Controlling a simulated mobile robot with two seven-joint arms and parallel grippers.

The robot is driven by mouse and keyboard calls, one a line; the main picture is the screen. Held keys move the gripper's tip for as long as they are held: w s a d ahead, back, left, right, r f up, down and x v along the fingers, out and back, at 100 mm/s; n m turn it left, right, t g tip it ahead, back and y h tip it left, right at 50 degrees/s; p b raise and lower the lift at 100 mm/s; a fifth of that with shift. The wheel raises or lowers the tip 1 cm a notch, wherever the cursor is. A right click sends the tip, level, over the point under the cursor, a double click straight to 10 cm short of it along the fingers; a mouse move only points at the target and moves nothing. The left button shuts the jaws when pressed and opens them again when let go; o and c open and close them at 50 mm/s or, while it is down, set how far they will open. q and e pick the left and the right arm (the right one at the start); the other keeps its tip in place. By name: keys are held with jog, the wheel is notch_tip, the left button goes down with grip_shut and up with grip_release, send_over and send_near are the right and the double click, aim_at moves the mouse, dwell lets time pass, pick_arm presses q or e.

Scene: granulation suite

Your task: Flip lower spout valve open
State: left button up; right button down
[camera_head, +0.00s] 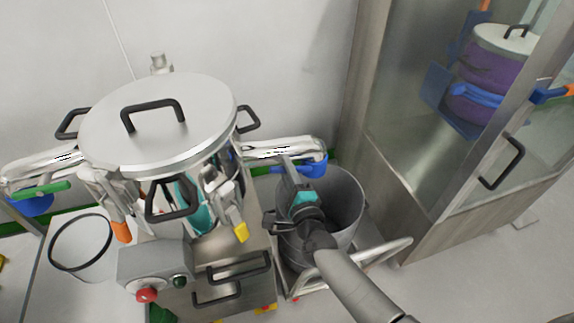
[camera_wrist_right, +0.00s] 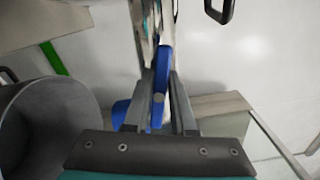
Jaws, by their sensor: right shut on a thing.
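A steel vessel with a round lid (camera_head: 205,115) stands at centre left in the head view. A shiny spout pipe (camera_head: 262,149) leaves its right side and ends in a blue outlet (camera_head: 317,168). A blue valve handle (camera_head: 279,170) sits under this pipe. My right gripper (camera_head: 288,162) is at the handle, shut on it; its fingers hide part of it. In the right wrist view the blue handle (camera_wrist_right: 162,68) lies between the two grey fingers (camera_wrist_right: 164,82). A second spout on the left carries a green handle (camera_head: 42,191). My left gripper is not in view.
A grey open bin (camera_head: 347,205) stands on a railed cart (camera_head: 378,252) below the right spout, close under my right arm. A glass-doored cabinet (camera_head: 400,150) stands at right. A clear container (camera_head: 82,245) is at left. A control box with red button (camera_head: 146,295) is in front.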

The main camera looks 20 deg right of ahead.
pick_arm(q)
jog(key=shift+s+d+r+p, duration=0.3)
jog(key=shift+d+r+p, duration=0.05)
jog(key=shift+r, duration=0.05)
pick_arm(e)
jog(key=shift+f+n, duration=0.2)
jog(key=shift+n, duration=1.3)
jog(key=c, duration=0.8)
grip_release()
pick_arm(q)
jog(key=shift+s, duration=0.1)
pick_arm(e)
jog(key=shift+o, duration=0.2)
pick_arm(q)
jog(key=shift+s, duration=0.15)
pick_arm(e)
jog(key=shift+s, duration=0.15)
